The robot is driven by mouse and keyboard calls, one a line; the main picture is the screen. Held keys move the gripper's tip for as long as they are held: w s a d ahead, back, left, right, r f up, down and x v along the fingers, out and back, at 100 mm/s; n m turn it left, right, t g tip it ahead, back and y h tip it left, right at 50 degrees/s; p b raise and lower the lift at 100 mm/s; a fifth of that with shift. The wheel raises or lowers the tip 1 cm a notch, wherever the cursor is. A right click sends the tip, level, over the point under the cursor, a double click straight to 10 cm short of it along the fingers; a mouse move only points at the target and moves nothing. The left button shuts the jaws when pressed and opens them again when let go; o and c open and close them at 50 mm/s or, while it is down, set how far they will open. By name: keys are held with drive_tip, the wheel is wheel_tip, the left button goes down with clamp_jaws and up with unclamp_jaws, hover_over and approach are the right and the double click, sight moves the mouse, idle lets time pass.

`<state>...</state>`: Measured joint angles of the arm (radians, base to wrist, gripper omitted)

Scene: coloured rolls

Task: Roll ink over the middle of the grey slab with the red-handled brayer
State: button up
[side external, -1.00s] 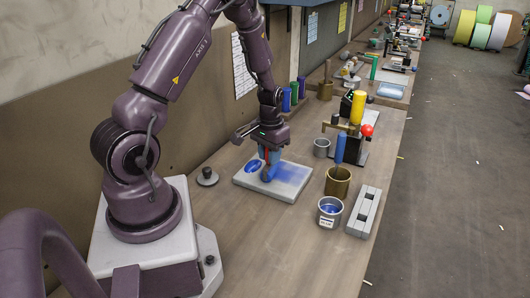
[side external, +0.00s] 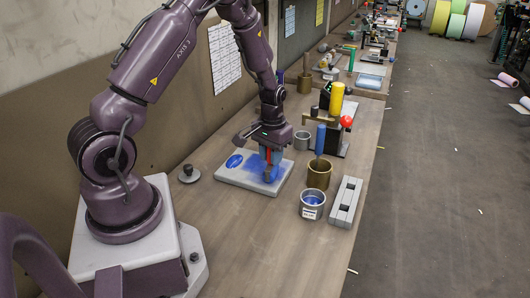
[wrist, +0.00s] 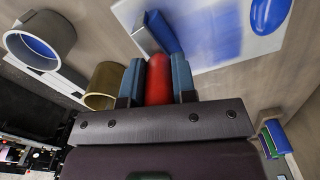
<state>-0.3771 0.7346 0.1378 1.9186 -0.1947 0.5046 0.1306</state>
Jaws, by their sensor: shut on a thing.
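The grey slab (side external: 232,177) lies flat on the bench below my gripper. A dark blue ink blob (side external: 234,161) is at its left end, and a blue inked patch (side external: 254,167) spreads over its middle. My gripper (side external: 270,154) is shut on the brayer's red handle (wrist: 158,82), between two blue-grey fingers. The brayer's blue roller (side external: 271,173) is down at the slab's right part, at the patch; exact contact cannot be told. In the wrist view the roller (wrist: 162,32) shows beyond the handle, over the pale slab (wrist: 206,48).
A round grey knobbed piece (side external: 188,174) is at left. The front bench is clear.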

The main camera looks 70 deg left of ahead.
drive_tip(key=shift+w+d, duration=1.05)
drive_tip(key=shift+s+a, duration=1.1)
drive_tip(key=shift+a, duration=0.05)
drive_tip(key=shift+s+a, duration=3.2)
drive_tip(key=shift+s, duration=0.05)
drive_tip(key=shift+w+d, duration=4.35)
drive_tip(key=shift+d, duration=0.05)
wheel_tip(320, 180, up, 6)
drive_tip(key=shift+a+r, duration=0.1)
drive_tip(key=shift+r, duration=0.05)
